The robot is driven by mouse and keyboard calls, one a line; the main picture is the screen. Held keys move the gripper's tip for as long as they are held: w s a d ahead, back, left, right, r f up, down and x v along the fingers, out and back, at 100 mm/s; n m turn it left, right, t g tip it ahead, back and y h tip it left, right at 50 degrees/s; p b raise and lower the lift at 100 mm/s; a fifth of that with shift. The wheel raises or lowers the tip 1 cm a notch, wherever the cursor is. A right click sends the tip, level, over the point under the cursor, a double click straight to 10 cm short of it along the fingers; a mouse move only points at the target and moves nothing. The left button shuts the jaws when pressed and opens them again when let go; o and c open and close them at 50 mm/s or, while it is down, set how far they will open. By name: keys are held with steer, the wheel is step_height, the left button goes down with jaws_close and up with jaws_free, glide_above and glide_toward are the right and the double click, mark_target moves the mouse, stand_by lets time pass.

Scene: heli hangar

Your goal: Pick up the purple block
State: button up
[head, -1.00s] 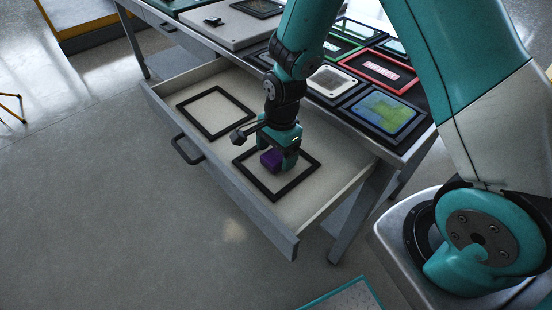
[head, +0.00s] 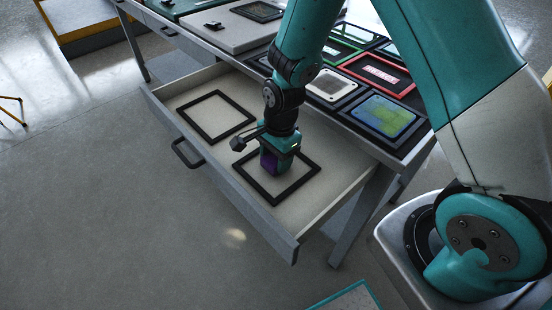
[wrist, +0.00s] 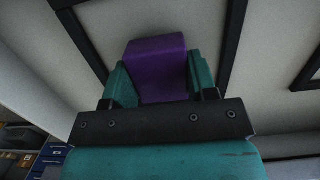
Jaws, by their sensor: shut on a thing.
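The purple block (head: 269,162) is between the fingers of my gripper (head: 275,165), over the right-hand black square frame (head: 297,187) in the open drawer (head: 222,160). In the wrist view the purple block (wrist: 158,68) sits between the two teal fingers of my gripper (wrist: 160,85), which are shut on it. The black frame's bars show on both sides of it there. The head view does not clearly show whether the block touches the drawer floor.
A second, empty black frame (head: 216,115) lies to the left in the drawer. The tabletop behind holds several framed panels, one red-edged (head: 377,73) and one with a blue-green screen (head: 383,115). The drawer's front wall (head: 215,175) is close to the gripper.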

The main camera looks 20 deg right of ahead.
step_height(320, 180, up, 20)
steer(key=p, duration=0.2)
steer(key=shift+f, duration=0.25)
steer(key=o, duration=0.4)
steer(key=shift+c, duration=1.2)
